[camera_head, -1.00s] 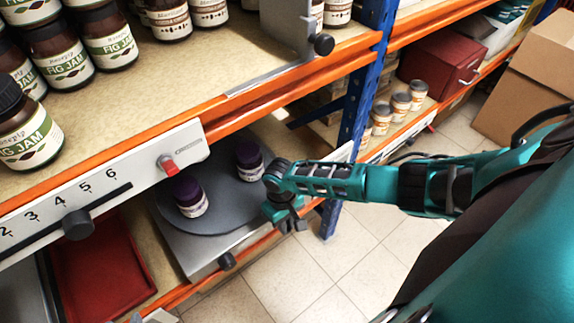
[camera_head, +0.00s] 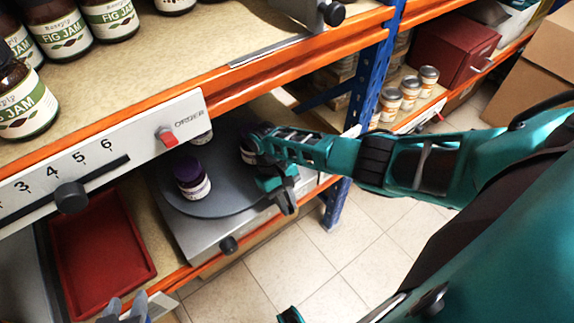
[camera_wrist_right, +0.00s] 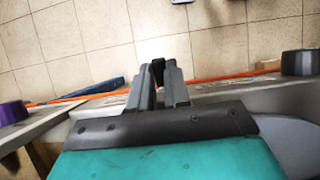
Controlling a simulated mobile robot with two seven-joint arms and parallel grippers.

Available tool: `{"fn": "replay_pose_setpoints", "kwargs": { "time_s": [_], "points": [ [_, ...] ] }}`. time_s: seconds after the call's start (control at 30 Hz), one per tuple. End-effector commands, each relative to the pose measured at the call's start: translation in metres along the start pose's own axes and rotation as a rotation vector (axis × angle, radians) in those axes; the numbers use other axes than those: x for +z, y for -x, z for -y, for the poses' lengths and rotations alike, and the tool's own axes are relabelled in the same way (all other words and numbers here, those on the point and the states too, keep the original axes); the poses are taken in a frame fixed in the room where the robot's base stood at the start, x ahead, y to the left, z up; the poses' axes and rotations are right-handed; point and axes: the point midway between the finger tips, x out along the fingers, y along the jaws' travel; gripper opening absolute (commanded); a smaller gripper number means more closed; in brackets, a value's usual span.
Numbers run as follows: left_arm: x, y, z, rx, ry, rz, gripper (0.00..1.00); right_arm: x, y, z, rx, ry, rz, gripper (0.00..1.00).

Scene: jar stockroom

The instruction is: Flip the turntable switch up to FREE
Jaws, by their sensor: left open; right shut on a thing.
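My right gripper (camera_head: 287,202) is over the turntable's right front edge, away from the red lever. In the wrist view its jaws (camera_wrist_right: 162,72) are nearly together on something small and dark that I cannot identify. My left gripper (camera_head: 128,306) is open and low at the bottom left.
A black slider knob (camera_head: 71,197) is on the numbered panel. A red tray (camera_head: 100,250) lies left of the turntable base, which has a black front knob (camera_head: 228,245). Fig jam jars (camera_head: 62,30) stand above. A blue post (camera_head: 375,80) rises behind my right arm. Floor in front is clear.

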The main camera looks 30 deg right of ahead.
Motion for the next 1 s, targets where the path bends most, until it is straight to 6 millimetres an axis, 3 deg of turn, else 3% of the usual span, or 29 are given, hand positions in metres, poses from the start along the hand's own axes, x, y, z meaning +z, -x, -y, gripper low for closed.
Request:
{"fn": "replay_pose_setpoints", "kwargs": {
  "time_s": [0.13,0.17,0.4,0.73,1.0],
  "points": [
    [0.000,0.000,0.000,0.000,-0.001,-0.001,0.43,0.001,-0.002,0.001,-0.002,0.001,0.001,0.00],
    [0.000,0.000,0.000,0.000,-0.001,-0.001,0.43,0.001,-0.002,0.001,-0.002,0.001,0.001,0.20],
    [-0.001,0.000,0.000,0.000,-0.001,-0.003,0.43,0.000,-0.001,0.001,-0.001,0.000,0.000,0.43],
    [-0.003,0.001,0.000,-0.001,-0.002,-0.004,0.43,0.000,0.007,0.000,0.000,0.000,-0.003,0.43],
    [-0.011,0.007,0.005,-0.013,-0.007,-0.011,0.43,0.000,0.059,0.001,-0.001,0.000,-0.005,0.43]
  ]
}}
